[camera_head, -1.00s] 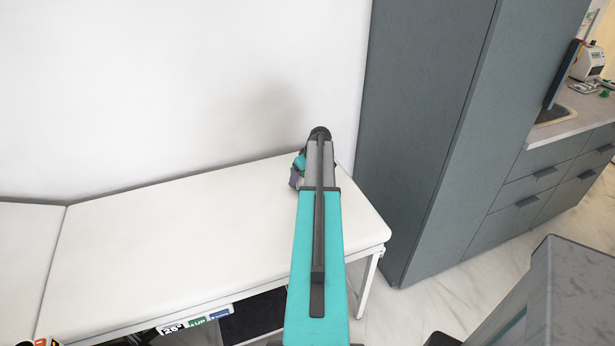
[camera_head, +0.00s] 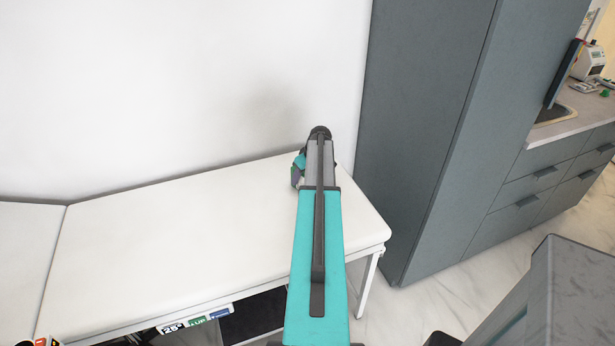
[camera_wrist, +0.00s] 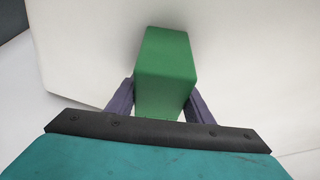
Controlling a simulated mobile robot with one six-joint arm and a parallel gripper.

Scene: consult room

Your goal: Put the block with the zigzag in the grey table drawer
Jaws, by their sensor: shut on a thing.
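A green block (camera_wrist: 167,62) is between the two purple fingers of my gripper (camera_wrist: 160,100) in the wrist view. The gripper is shut on it. The faces I see are plain green; no zigzag shows on them, and its other faces are hidden. Behind the block is a white surface. In the head view my gripper (camera_head: 296,174) is mostly hidden by my arm, over the far right end of the white couch, and the block cannot be made out there. I cannot clearly identify the grey table drawer.
A padded white couch (camera_head: 170,240) runs along the wall, its top clear. A tall grey cabinet (camera_head: 425,130) stands right of my arm. Farther right are grey drawers (camera_head: 545,178) under a counter with a sink. A grey piece (camera_head: 585,290) is at the lower right.

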